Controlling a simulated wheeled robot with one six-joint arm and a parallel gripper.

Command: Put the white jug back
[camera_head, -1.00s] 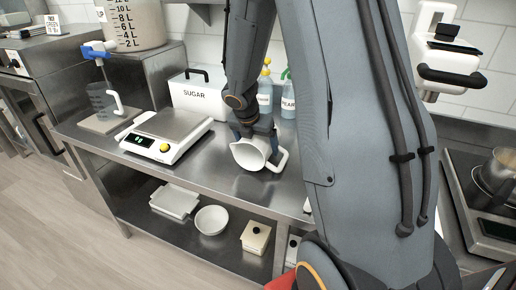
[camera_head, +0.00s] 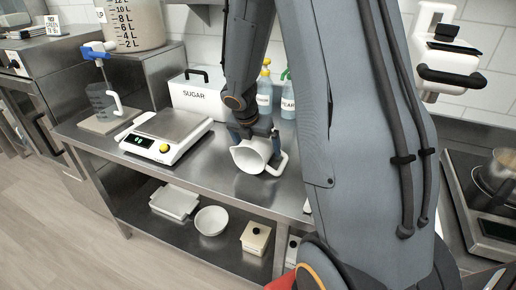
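The white jug (camera_head: 249,157) is over the right part of the steel counter, to the right of the scale. It is tilted, with its wide mouth toward the front left and its handle (camera_head: 278,165) on the right. My gripper (camera_head: 262,142) comes down from above at the jug's upper right side and appears shut on it. The fingertips are largely hidden by the jug. I cannot tell whether the jug touches the counter (camera_head: 215,160).
A scale (camera_head: 163,149) with a lit display stands left of the jug. Behind are a sugar box (camera_head: 197,94) and pump bottles (camera_head: 265,92). A grey measuring jug (camera_head: 101,101) stands further left. A lower shelf holds a bowl (camera_head: 211,220) and small boxes. My arm hides the counter's right side.

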